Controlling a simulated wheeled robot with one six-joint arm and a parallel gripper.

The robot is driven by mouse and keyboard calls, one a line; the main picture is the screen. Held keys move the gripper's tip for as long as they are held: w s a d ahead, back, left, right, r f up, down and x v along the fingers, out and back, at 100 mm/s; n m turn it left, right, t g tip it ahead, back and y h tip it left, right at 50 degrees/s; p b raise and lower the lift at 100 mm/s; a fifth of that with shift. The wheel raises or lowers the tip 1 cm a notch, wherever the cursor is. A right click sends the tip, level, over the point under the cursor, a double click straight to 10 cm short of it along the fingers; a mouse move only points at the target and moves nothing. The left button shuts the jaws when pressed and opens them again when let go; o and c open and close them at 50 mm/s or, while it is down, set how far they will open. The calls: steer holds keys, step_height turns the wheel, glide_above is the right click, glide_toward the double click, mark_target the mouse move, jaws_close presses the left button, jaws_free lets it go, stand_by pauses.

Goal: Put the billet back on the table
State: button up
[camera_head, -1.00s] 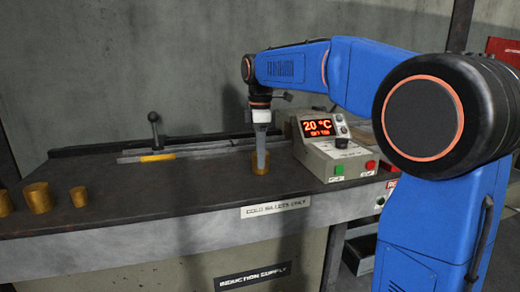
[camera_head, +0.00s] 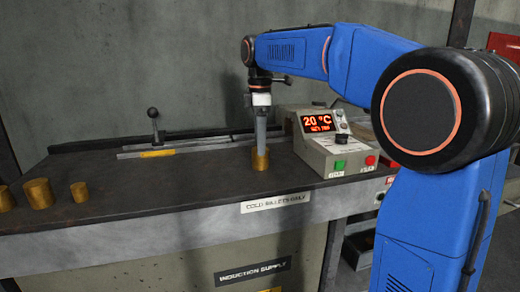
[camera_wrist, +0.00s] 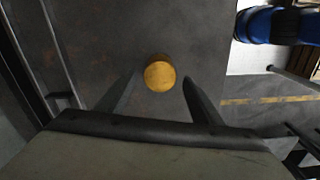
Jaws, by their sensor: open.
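A golden cylindrical billet (camera_head: 260,160) stands upright on the dark table (camera_head: 170,200), left of the control box. My gripper (camera_head: 260,143) points straight down just above it, its fingers reaching the billet's top in this view. In the wrist view the round top of the billet (camera_wrist: 160,75) lies between the two spread fingertips, with bare table visible on both sides. My gripper is open. From these views I cannot tell the exact height of the fingertips over the billet.
Several other golden billets (camera_head: 38,193) stand at the table's left end. A control box (camera_head: 335,145) reading 20 °C, with green and red buttons, is close on the right. A rail with a lever (camera_head: 154,125) runs along the back. The table between the billets is clear.

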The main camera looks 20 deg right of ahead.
step_height(320, 180, up, 9)
stand_by(0.3)
steer(key=shift+f, duration=0.1)
steer(key=s+d+f+m+t, duration=0.2)
steer(key=s+f+m, duration=0.6)
steer(key=s+f, duration=0.7)
steer(key=s+d+f+m+t, duration=0.2)
steer(key=s+d+f+m, duration=0.3)
steer(key=s+f, duration=1)
steer(key=s+m, duration=0.2)
steer(key=s, duration=0.1)
steer(key=shift+m+t, duration=0.4)
